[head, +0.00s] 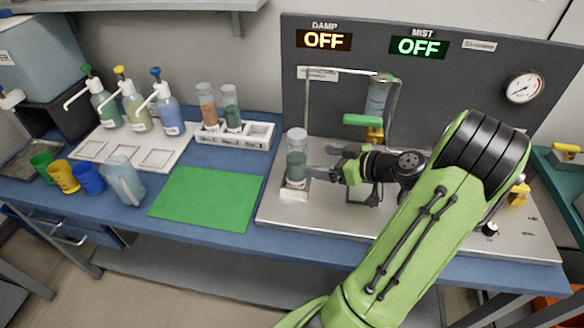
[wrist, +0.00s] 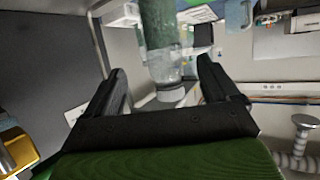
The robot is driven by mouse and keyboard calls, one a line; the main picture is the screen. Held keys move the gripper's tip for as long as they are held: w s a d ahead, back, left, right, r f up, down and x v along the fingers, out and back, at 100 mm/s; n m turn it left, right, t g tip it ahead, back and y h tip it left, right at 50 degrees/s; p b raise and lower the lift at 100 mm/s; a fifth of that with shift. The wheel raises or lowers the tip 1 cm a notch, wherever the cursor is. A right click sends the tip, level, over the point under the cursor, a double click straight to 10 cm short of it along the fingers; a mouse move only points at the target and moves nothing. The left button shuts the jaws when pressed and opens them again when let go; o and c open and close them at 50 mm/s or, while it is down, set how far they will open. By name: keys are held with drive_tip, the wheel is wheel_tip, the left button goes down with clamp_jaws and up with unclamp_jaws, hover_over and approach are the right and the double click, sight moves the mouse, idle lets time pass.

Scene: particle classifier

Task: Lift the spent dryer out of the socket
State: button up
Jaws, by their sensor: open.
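A clear upright cylinder with dark green filling, apparently the dryer (head: 296,163), stands in a small pale socket (head: 294,190) at the left edge of the metal deck. My gripper (head: 312,173) is open and comes at it from the right, with its fingers pointing at its lower half. In the wrist view the dryer (wrist: 165,35) stands between the two open fingers, its pale end cap (wrist: 171,94) towards the palm side of the picture. I cannot tell whether either finger touches it.
A white rack (head: 234,139) holds an orange-filled cylinder (head: 208,108) and a green-filled one (head: 231,109), with an empty place at right. A green mat (head: 205,198) lies clear at left.

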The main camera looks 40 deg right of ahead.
sight(306, 158)
drive_tip(key=x, duration=0.9)
drive_tip(key=shift+s+a+b, duration=0.1)
drive_tip(key=shift+a+b, duration=0.15)
drive_tip(key=shift+b, duration=0.15)
drive_tip(key=shift+r, duration=0.1)
drive_tip(key=c, duration=1.3)
